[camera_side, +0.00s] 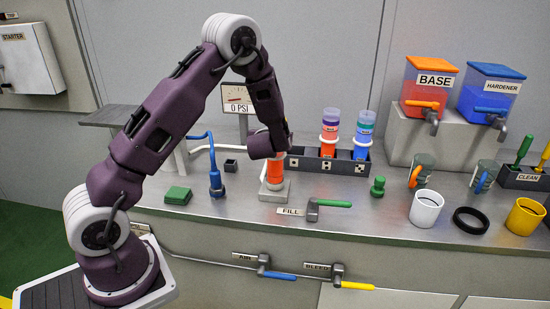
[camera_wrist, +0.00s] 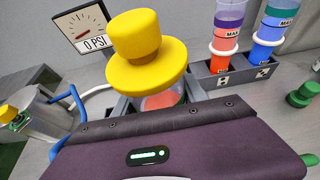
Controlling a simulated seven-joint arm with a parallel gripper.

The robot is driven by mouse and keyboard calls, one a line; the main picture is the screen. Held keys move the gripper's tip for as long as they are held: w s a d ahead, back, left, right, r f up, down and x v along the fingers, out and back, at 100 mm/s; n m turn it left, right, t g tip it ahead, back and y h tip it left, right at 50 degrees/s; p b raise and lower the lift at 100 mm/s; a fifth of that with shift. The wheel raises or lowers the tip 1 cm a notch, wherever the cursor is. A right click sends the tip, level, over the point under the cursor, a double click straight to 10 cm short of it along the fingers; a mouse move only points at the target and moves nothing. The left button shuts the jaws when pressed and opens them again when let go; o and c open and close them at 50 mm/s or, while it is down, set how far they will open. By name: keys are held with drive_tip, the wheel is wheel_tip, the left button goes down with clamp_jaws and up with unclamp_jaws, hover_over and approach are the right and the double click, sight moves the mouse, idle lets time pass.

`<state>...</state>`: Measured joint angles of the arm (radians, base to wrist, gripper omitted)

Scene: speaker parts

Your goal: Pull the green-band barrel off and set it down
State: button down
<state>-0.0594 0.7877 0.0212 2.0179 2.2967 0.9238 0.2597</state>
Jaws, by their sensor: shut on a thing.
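My gripper (camera_side: 268,150) is shut on a barrel with orange-red contents (camera_side: 275,171), which stands upright on a small grey base (camera_side: 274,191) behind the FILL label. The wrist view shows a big yellow stepped cap (camera_wrist: 143,50) above the reddish barrel (camera_wrist: 162,99). In the dark rack (camera_side: 312,162) stand an orange barrel with a purple band (camera_side: 329,135) and a blue barrel with a teal-green band (camera_side: 363,132).
A green-handled valve (camera_side: 313,209) is just right of the base. A blue-hosed fitting (camera_side: 216,184) and green block (camera_side: 178,195) lie left. A gauge reading 0 PSI (camera_side: 237,98) stands behind.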

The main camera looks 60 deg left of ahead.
drive_tip(key=shift+r, duration=1.7)
drive_tip(key=shift+r, duration=2.05)
